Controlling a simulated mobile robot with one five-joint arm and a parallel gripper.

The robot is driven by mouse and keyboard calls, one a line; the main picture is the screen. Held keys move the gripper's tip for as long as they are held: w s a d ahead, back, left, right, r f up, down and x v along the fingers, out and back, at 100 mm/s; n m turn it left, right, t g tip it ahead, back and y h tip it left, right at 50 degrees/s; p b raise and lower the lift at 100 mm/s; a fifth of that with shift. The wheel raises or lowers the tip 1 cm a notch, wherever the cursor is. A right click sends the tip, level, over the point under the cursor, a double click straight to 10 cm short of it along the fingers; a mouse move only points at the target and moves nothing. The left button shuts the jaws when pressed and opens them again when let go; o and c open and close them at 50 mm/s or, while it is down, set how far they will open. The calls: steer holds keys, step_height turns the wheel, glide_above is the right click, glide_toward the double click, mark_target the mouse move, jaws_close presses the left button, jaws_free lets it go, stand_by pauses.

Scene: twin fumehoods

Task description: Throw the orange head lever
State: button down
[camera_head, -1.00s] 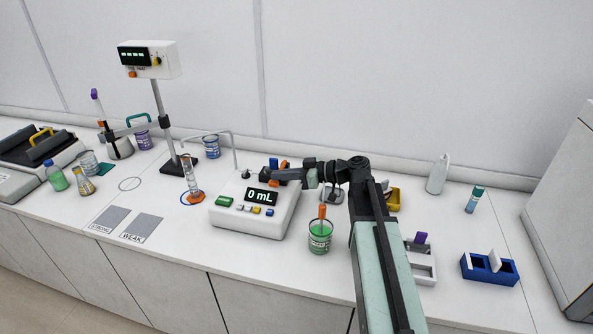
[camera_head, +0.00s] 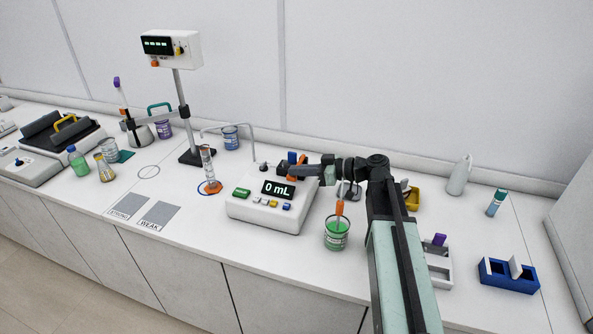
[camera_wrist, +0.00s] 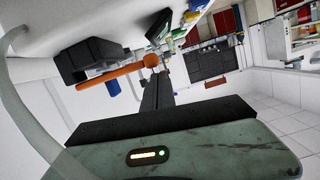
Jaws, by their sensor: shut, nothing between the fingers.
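The orange lever (camera_head: 303,159) is at the back right of the white dispenser (camera_head: 262,213), whose display reads 0 mL. In the wrist view the orange lever (camera_wrist: 115,76) is a bar with a round ball end, running alongside a dark block (camera_wrist: 92,58). My gripper (camera_head: 297,173) reaches in from the right to the lever and partly covers it. In the wrist view my dark fingers (camera_wrist: 155,88) are together with nothing between them. Their tips are close to the ball end; I cannot tell if they touch it.
A beaker of green liquid (camera_head: 337,234) with an orange-topped stick stands under my arm, right of the dispenser. A graduated cylinder (camera_head: 207,165) stands to its left. A stand with a display box (camera_head: 171,49) rises behind. A blue rack (camera_head: 508,275) sits right.

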steer(key=s+d+r+p, duration=0.4)
steer(key=d+r, duration=0.1)
steer(key=d, duration=0.4)
steer(key=shift+r, duration=0.3)
steer(key=shift+d, duration=0.1)
